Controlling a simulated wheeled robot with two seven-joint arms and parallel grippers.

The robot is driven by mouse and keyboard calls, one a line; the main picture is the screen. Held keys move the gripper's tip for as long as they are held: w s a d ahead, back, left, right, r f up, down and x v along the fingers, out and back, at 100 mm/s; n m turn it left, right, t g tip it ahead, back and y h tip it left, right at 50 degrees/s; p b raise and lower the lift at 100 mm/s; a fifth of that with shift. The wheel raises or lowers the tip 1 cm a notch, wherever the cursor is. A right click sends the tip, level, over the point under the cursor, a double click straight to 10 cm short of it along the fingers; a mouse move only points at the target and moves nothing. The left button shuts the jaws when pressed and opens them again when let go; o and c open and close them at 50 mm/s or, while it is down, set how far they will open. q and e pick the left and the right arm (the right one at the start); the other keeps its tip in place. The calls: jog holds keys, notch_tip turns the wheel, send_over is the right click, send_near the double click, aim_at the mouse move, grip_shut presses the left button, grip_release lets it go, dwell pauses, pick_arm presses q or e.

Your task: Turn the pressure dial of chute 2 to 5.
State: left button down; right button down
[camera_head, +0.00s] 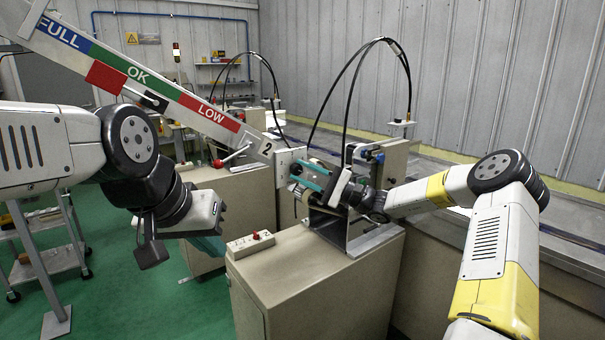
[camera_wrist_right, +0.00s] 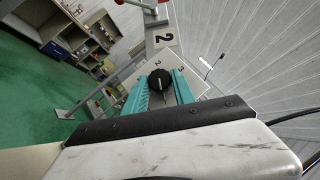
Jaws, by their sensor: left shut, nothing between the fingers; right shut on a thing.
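The chute with FULL, OK and LOW bands (camera_head: 140,75) slopes down to a plate marked 2 (camera_head: 266,148). That 2 label also shows in the right wrist view (camera_wrist_right: 164,40). Beside it is a pale dial plate (camera_head: 284,158). In the right wrist view the black dial knob (camera_wrist_right: 160,79) has a white pointer line, with small numbers 2 and 3 beyond it. My right gripper (camera_wrist_right: 161,87) is shut on this knob, a teal finger on each side; its fingers (camera_head: 308,173) also reach the plate in the head view. My left gripper (camera_head: 210,246) is shut and empty, away at the left.
A beige cabinet (camera_head: 310,285) stands in front, carrying a small box with a red button (camera_head: 254,239) and a metal bracket (camera_head: 355,240). A red-knobbed lever (camera_head: 219,163) is by the chute. Black cables arch above. Green floor (camera_head: 120,285) is open at the left.

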jog(key=c, duration=1.1)
grip_release()
jog(key=shift+o, duration=0.2)
jog(key=v, duration=0.8)
